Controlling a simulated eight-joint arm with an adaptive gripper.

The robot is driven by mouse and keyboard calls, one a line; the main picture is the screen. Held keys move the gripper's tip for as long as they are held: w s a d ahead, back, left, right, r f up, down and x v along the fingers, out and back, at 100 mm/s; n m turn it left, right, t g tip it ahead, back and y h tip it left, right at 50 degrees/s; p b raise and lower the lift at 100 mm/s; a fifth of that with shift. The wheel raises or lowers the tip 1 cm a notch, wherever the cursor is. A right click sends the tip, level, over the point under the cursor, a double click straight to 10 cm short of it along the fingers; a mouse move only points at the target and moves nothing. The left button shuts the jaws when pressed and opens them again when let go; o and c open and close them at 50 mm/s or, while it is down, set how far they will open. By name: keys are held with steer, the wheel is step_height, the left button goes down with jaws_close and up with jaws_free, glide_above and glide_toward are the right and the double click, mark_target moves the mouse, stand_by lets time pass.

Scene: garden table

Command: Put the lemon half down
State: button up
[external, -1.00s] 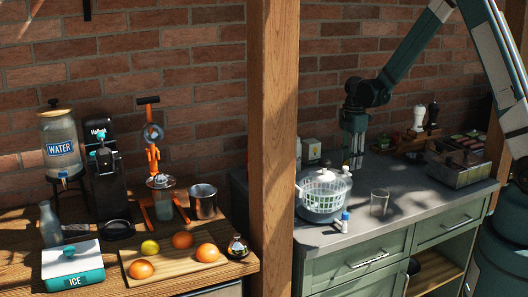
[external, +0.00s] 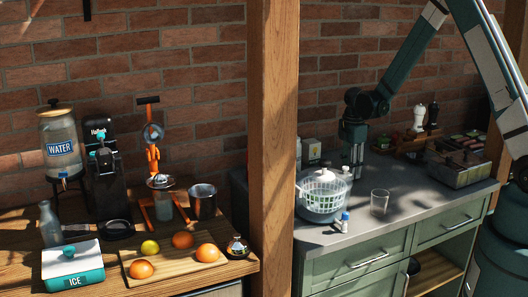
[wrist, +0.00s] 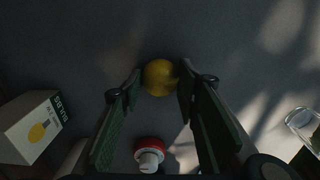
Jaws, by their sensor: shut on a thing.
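The lemon half (wrist: 160,77) is a small yellow round in the wrist view, held between the fingertips. My gripper (wrist: 158,82) is shut on it, with one dark green finger on each side. The grey counter shows beneath it; I cannot tell whether the lemon half touches the counter. In the external view my gripper (external: 356,174) points down over the grey counter (external: 408,203), behind the white strainer basket. The lemon half cannot be made out there.
A red-and-white cap (wrist: 150,152) lies close below the fingers in the wrist view. A bulb box (wrist: 33,126) is at left and a clear glass (wrist: 304,124) at right. The white strainer basket (external: 322,193) stands in front of the gripper. Counter around the lemon looks bare.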

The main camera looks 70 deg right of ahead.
steer(key=shift+f, duration=0.2)
steer(key=o, duration=0.9)
steer(key=shift+r, duration=0.1)
steer(key=shift+r, duration=0.2)
steer(key=shift+r, duration=5.9)
